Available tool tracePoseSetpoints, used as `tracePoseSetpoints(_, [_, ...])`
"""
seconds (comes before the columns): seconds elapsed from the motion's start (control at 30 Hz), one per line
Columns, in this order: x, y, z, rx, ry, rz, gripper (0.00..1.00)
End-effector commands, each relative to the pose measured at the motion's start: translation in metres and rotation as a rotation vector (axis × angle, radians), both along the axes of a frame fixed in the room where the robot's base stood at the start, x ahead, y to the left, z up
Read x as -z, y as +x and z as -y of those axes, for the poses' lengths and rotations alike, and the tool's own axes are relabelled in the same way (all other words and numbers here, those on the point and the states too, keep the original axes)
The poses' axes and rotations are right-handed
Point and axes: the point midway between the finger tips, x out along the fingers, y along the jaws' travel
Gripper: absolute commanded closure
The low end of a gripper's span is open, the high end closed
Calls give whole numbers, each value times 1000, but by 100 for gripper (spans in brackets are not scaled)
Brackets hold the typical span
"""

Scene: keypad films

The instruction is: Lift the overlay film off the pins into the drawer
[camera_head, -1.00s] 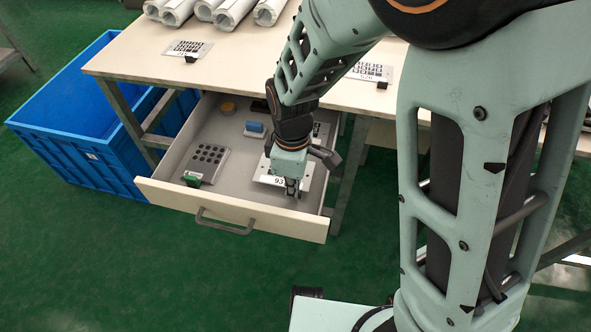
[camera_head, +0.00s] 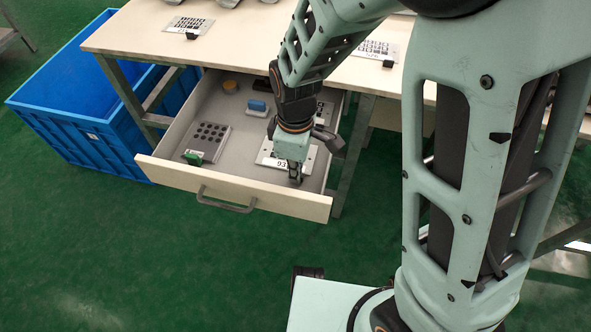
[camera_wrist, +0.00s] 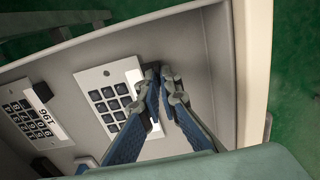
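The open drawer (camera_head: 236,185) holds a pale plate (camera_head: 265,157) with a white number label at the front right. In the wrist view this plate (camera_wrist: 86,78) shows dark square keys and a white strip partly covered by my fingers. My gripper (camera_head: 296,180) points down over the plate's front edge. In the wrist view my gripper (camera_wrist: 164,76) has its fingertips close together with a narrow gap. I cannot tell whether a film edge or tab is between them, nor see any pins. Another printed plate (camera_wrist: 30,112), with a number label, lies farther back.
Printed films (camera_head: 190,24) lie on the table (camera_head: 135,42). A blue crate (camera_head: 70,120) stands left.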

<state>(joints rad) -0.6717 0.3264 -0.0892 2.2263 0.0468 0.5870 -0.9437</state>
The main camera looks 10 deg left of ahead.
Motion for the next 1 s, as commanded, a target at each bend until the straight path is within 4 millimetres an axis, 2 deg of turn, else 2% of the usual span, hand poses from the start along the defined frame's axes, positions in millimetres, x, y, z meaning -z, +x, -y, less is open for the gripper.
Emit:
tracePoseSetpoints(0.33, [3,0,0,0,0,0,100])
tracePoseSetpoints(0.4, [3,0,0,0,0,0,89])
tracePoseSetpoints(0.53, [3,0,0,0,0,0,75])
tracePoseSetpoints(0.83, [1,0,0,0,1,1,75])
tracePoseSetpoints(1.0, [-16,1,-1,-1,3,3,75])
